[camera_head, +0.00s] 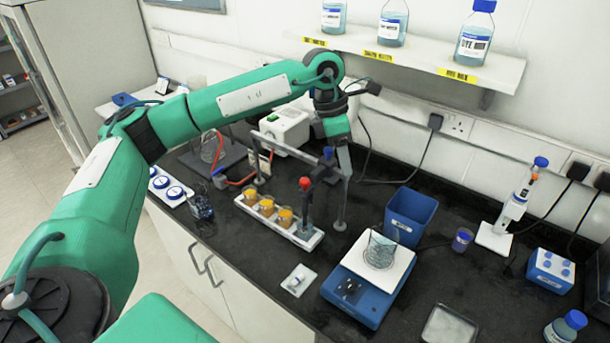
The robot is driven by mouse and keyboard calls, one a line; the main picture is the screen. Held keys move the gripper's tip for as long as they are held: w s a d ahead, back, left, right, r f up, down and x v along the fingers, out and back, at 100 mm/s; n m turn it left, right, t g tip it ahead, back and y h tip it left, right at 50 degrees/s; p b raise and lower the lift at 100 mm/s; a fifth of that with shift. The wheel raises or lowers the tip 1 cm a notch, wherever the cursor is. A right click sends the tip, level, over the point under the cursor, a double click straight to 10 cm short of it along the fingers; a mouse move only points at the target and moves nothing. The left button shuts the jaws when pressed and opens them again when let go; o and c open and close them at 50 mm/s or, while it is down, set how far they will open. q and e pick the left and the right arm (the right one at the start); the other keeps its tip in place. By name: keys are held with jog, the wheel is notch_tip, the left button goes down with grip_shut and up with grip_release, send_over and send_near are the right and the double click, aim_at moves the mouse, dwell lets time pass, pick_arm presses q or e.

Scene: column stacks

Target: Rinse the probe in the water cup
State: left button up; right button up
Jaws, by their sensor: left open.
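My left gripper (335,165) points down over the bench, behind the white rack, with its fingers spread. A dark upright piece with a red top (305,185), possibly the probe, stands at the right end of the white rack (318,238). I see nothing clearly held between the fingers, and they partly hide what is behind them. Several small cups with orange contents (267,207) stand in the rack. A clear glass beaker (380,250) stands on the blue and white balance (347,290). I cannot tell which vessel is the water cup. My right gripper is not in view.
A blue open bin (410,215) stands behind the balance. A small purple cup (462,240), a pipette on a stand (510,210) and a blue tube block (550,270) are at the right. A shelf (420,58) with labelled bottles overhangs the back.

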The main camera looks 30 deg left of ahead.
aim_at(305, 180)
pick_arm(q)
jog(key=a+r+n+y, duration=0.1)
jog(key=a+r+y, duration=0.25)
jog(key=a, duration=0.65)
notch_tip(305, 180, down, 12)
jog(key=p, duration=0.5)
jog(key=shift+s+d, duration=0.1)
jog(key=shift+d, duration=0.05)
jog(key=shift+f, duration=0.65)
grip_shut()
